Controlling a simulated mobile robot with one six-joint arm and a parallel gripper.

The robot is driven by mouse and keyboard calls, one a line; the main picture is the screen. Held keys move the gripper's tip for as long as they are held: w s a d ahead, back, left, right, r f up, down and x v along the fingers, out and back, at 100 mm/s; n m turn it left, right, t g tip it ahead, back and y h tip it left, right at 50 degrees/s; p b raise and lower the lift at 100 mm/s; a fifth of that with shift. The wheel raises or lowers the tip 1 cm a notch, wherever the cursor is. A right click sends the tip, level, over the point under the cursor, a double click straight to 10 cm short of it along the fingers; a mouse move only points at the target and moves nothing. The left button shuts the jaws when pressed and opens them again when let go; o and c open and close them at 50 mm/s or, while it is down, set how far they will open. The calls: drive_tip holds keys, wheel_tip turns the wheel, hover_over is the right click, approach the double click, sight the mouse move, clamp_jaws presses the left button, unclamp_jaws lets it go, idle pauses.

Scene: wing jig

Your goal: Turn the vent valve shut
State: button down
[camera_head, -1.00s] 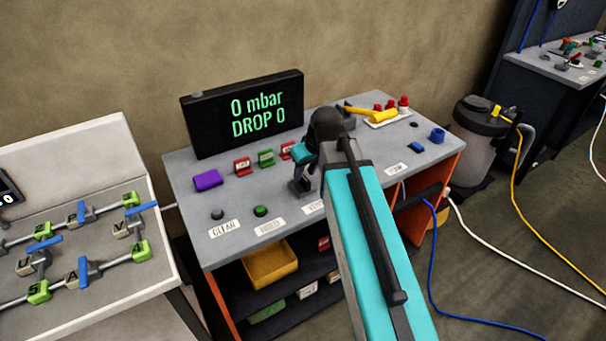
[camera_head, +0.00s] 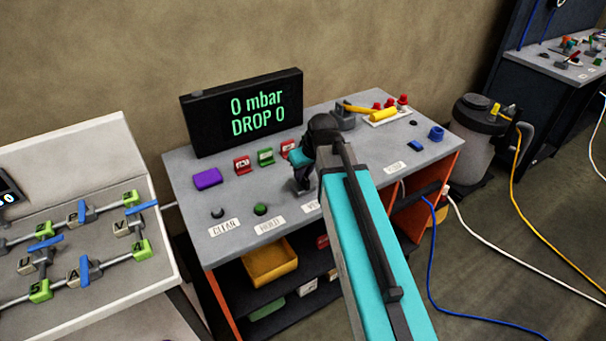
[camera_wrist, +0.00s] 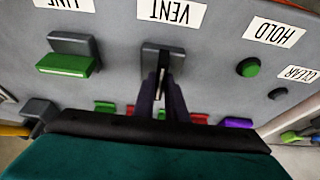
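The vent valve (camera_wrist: 152,47) shows in the wrist view as a dark grey block beside the upside-down VENT label (camera_wrist: 171,11). My gripper (camera_wrist: 161,80) reaches onto it, its two dark fingers close together with only a narrow strip between them. They appear closed on the valve's handle, which is mostly hidden by the fingers. In the head view my gripper (camera_head: 303,183) points down at the bench by the partly hidden VENT label, and my arm covers much of the valve there.
The line valve with a green handle (camera_wrist: 66,64) stands beside the vent valve. The green HOLD button (camera_wrist: 248,67) and dark CLEAR button (camera_wrist: 278,94) are on the other side. The display (camera_head: 243,111) behind reads 0 mbar, DROP 0. A purple block (camera_head: 207,179) lies at the left.

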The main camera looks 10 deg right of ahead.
drive_tip(key=shift+a+m, duration=0.1)
drive_tip(key=shift+m, duration=0.5)
drive_tip(key=m+h, duration=0.2)
drive_tip(key=m, duration=0.2)
drive_tip(key=shift+a+b, duration=0.1)
drive_tip(key=shift+b, duration=0.3)
drive_tip(key=m+h, duration=0.1)
drive_tip(key=m, duration=0.1)
drive_tip(key=m+h+b, duration=0.1)
drive_tip(key=m, duration=0.2)
drive_tip(key=shift+w+a+m+g, duration=0.15)
drive_tip(key=shift+a+m+g, duration=0.05)
drive_tip(key=shift+m+g, duration=0.1)
drive_tip(key=m+g+h+b, duration=0.1)
drive_tip(key=m, duration=0.3)
drive_tip(key=shift+w+a+m+b, duration=0.1)
drive_tip(key=shift+w+m+b, duration=0.05)
drive_tip(key=shift+m+b, duration=0.2)
drive_tip(key=shift+m+g+h+b, duration=0.3)
drive_tip(key=shift+m+g, duration=0.3)
drive_tip(key=shift+m, duration=0.65)
drive_tip(key=c, duration=1.8)
unclamp_jaws()
